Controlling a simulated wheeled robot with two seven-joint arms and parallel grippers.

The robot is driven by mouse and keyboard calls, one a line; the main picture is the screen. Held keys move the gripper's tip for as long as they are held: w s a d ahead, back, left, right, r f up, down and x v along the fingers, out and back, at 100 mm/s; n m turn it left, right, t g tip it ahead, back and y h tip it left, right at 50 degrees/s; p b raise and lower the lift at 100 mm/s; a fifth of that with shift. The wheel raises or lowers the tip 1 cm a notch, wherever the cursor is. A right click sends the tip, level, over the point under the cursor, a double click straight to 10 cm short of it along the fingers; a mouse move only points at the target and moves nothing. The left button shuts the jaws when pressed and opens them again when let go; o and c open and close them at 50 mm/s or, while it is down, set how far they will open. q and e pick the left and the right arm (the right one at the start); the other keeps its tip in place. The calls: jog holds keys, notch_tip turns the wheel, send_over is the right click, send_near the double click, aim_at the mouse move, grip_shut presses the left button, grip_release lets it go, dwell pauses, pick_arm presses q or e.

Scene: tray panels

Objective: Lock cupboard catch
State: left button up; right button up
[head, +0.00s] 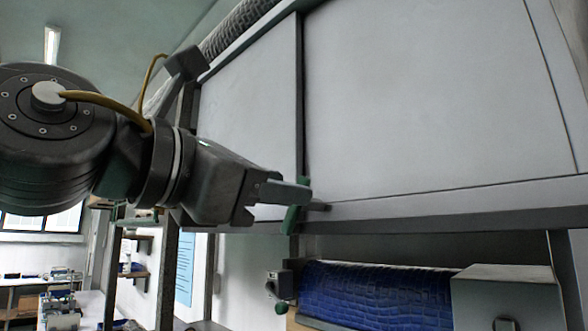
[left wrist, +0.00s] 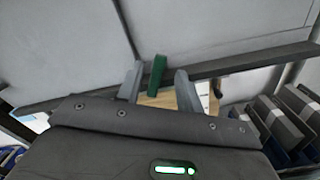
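The cupboard catch (head: 293,219) is a small green lever at the lower edge of the pale cupboard doors, by the dark seam between them. It stands near upright, slightly tilted, in the head view. My left gripper (head: 308,199) reaches it from the left. In the left wrist view the green catch (left wrist: 157,76) stands between the two grey fingers of my left gripper (left wrist: 160,88). It is close to the left finger, with a gap to the right one, so the gripper is open. Whether a finger touches the catch is unclear. My right gripper is not in view.
The left door panel (head: 250,125) and right door panel (head: 425,95) sit above a grey frame rail (head: 430,220). Below are a blue textured roll (head: 375,292), a grey box (head: 505,295) and another small green-ended lever (head: 279,308). A dark post (head: 171,270) stands left.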

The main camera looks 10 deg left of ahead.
aim_at(307, 207)
pick_arm(q)
jog(key=x, duration=0.2)
jog(key=shift+w+d+p, duration=0.15)
jog(key=shift+w+p, duration=0.25)
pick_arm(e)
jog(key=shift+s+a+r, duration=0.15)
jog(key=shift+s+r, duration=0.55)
pick_arm(q)
jog(key=shift+c, duration=0.2)
